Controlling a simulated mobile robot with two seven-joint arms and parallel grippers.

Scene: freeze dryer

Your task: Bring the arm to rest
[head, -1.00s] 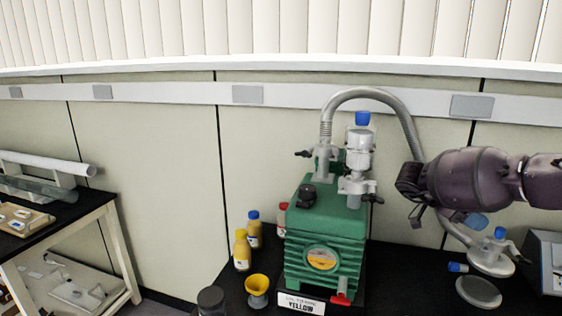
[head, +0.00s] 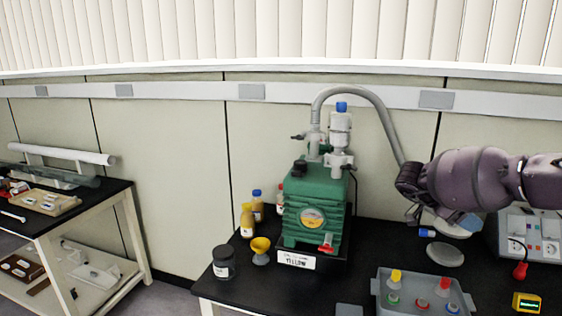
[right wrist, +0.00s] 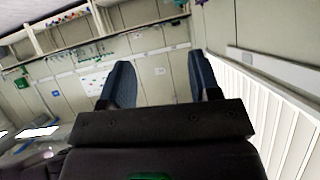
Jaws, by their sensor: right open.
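My right arm comes in from the right in the head view. Its gripper (head: 411,192) is held above the black bench, to the right of the green pump and in front of the grey hose. In the right wrist view the two blue-grey fingers of my right gripper (right wrist: 164,85) stand wide apart with nothing between them. That view looks across the room at walls and shelves. My left gripper is not in view.
The green pump (head: 318,208) stands on the bench with a grey hose (head: 378,100) arching right. Bottles (head: 247,220), a yellow funnel (head: 261,246) and a dark jar (head: 223,262) stand left of it. A grey tray (head: 424,282) sits in front right. A side table (head: 122,192) stands left.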

